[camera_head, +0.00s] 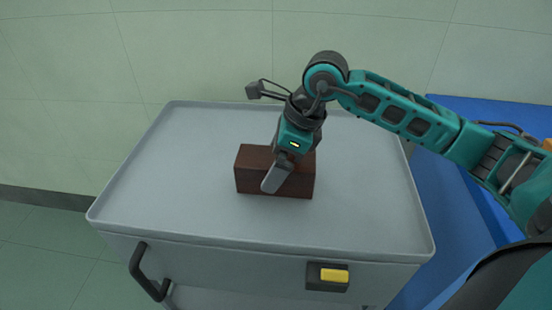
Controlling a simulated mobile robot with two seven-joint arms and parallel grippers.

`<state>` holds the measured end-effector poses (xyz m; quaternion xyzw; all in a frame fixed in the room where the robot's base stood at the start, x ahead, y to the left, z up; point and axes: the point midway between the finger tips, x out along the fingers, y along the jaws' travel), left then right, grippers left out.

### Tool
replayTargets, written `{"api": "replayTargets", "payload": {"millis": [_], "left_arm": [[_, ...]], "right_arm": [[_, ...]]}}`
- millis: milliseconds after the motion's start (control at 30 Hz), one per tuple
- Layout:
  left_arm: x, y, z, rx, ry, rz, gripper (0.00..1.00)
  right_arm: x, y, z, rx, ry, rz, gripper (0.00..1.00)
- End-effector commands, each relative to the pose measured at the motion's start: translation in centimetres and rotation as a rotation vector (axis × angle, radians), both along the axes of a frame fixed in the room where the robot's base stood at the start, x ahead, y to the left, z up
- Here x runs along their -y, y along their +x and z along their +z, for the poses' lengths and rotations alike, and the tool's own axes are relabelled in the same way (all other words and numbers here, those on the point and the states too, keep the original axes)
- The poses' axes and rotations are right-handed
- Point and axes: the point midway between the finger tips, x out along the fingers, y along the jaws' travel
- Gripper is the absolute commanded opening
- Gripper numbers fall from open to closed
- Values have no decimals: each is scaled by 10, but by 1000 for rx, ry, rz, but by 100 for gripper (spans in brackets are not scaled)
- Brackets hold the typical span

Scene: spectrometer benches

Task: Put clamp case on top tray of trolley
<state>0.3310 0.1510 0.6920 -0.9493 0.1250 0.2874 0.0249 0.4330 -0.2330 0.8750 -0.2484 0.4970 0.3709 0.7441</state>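The clamp case, a dark reddish-brown box (301,186), rests on the grey top tray of the trolley (180,190), near the middle. My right arm reaches in from the right, and my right gripper (276,178) points down at the case. One grey finger shows in front of the case's top and front face. The other finger is hidden, so I cannot tell whether the gripper is open or shut on the case. The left gripper is not in view.
The tray has a low raised rim and is bare around the case. A dark handle (147,273) and a yellow-topped block (334,275) are on the trolley's front. A blue surface (450,200) lies to the right. A pale green wall (200,50) stands behind.

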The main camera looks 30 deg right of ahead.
Motion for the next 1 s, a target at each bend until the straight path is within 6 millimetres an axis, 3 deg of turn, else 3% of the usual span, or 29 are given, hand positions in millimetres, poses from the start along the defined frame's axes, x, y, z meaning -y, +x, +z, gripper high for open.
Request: {"api": "replayTargets", "payload": {"millis": [267, 700, 1000], "left_arm": [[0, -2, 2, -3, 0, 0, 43], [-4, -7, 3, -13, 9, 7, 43], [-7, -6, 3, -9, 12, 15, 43]], "right_arm": [[2, 0, 7, 2, 0, -1, 100], [28, -20, 88, 4, -1, -2, 100], [37, -27, 113, 0, 0, -1, 100]]}}
